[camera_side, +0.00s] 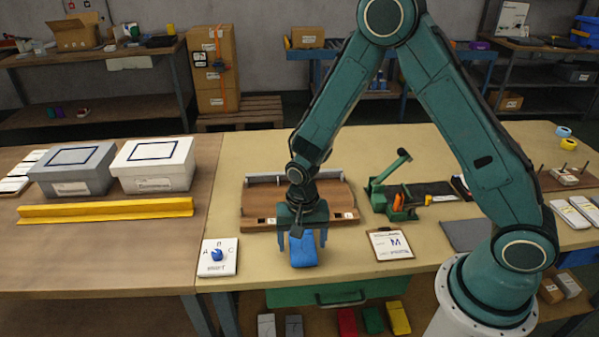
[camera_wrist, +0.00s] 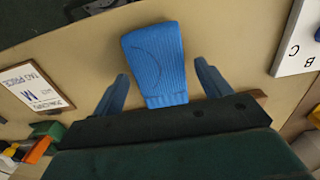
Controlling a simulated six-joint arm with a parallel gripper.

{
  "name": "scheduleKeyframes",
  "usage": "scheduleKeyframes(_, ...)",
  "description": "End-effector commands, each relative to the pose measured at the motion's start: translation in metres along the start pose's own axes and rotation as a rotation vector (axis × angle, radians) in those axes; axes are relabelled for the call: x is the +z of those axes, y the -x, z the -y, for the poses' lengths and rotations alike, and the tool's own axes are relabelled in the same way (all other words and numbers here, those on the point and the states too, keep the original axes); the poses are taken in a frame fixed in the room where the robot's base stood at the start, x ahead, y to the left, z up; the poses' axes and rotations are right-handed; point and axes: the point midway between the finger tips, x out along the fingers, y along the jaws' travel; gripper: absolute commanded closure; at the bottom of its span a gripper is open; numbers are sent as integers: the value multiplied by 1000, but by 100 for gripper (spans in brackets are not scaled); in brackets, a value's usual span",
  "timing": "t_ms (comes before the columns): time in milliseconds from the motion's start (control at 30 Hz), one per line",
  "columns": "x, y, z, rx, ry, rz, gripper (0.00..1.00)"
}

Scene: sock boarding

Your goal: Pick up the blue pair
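The blue pair (camera_side: 303,251) is a folded, ribbed blue bundle on the front part of the tan table, below my gripper (camera_side: 302,240). In the wrist view the blue pair (camera_wrist: 155,62) lies ahead of and between the two blue fingers of my gripper (camera_wrist: 165,88). The fingers stand wide apart, with a gap of bare table on each side of the bundle. My gripper is open and points down. I cannot tell the exact height of the fingertips over the table.
A white card with letters and a blue knob (camera_side: 218,257) lies to the left. A clipboard marked M (camera_side: 390,244) lies to the right. A wooden rack (camera_side: 260,204) stands behind my gripper, and a green clamp device (camera_side: 378,186) stands behind the clipboard. The table's front edge is close.

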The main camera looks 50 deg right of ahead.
Motion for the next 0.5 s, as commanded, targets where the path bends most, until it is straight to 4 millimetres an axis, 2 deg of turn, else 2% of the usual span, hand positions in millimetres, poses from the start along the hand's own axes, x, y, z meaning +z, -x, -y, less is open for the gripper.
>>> scheduleKeyframes(33,0,0,0,0,0,0,34)
scheduleKeyframes(200,0,0,0,0,0,0,67)
scheduleKeyframes(500,0,1,0,0,0,0,69)
